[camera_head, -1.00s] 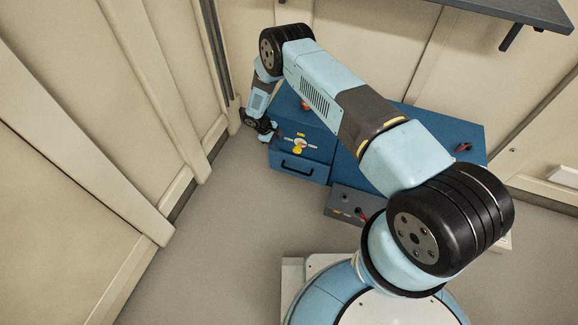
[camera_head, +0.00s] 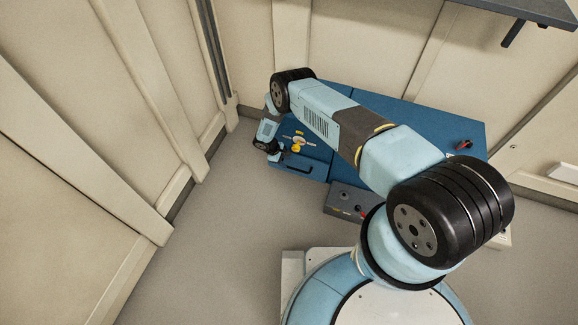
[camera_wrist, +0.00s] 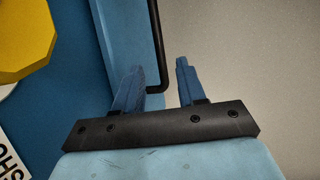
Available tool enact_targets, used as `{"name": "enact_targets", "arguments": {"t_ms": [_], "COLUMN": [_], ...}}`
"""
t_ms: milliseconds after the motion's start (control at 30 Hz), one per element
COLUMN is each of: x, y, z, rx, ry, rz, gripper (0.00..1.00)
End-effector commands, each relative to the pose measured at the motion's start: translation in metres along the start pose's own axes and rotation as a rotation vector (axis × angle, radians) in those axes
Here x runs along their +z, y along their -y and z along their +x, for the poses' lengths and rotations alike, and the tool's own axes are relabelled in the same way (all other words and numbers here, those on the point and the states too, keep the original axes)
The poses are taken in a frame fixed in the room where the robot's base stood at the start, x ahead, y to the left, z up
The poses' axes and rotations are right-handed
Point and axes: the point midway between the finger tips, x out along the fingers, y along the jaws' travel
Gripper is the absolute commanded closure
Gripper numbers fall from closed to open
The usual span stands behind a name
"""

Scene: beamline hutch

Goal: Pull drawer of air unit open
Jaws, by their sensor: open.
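The air unit is a blue cabinet (camera_head: 425,120) against the back wall. Its drawer (camera_head: 312,174) is at the front left and looks shut. The black bar handle (camera_head: 296,169) is on the drawer front. The wrist view shows the handle (camera_wrist: 156,45) running lengthwise, with its bent end between the two blue fingers. My gripper (camera_wrist: 161,66) is open, one finger on each side of the bar in the picture; I see no grip on it. In the head view my gripper (camera_head: 275,155) is at the handle's left end, its fingers partly hidden.
A yellow knob (camera_head: 297,147) sits on the unit above the drawer; it is also in the wrist view (camera_wrist: 24,40). A grey control box (camera_head: 348,200) stands in front of the unit. A panelled wall is at left. The floor before the drawer is clear.

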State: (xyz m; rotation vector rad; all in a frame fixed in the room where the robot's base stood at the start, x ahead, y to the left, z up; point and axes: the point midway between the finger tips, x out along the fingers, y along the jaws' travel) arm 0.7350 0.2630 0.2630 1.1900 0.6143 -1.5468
Motion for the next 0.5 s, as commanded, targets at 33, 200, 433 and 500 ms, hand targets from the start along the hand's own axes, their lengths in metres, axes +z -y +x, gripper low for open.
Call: {"name": "enact_targets", "arguments": {"t_ms": [33,200,433,500], "x": [0.0,0.0,0.0,0.0], "y": [0.0,0.0,0.0,-0.001], "z": [0.009,0.031,0.049,0.051], "rx": [-0.001,-0.001,0.0,0.0], "ry": [0.001,0.0,0.001,0.0], "rz": [0.001,0.001,0.0,0.001], "gripper": [0.6,0.6,0.6,0.6]}}
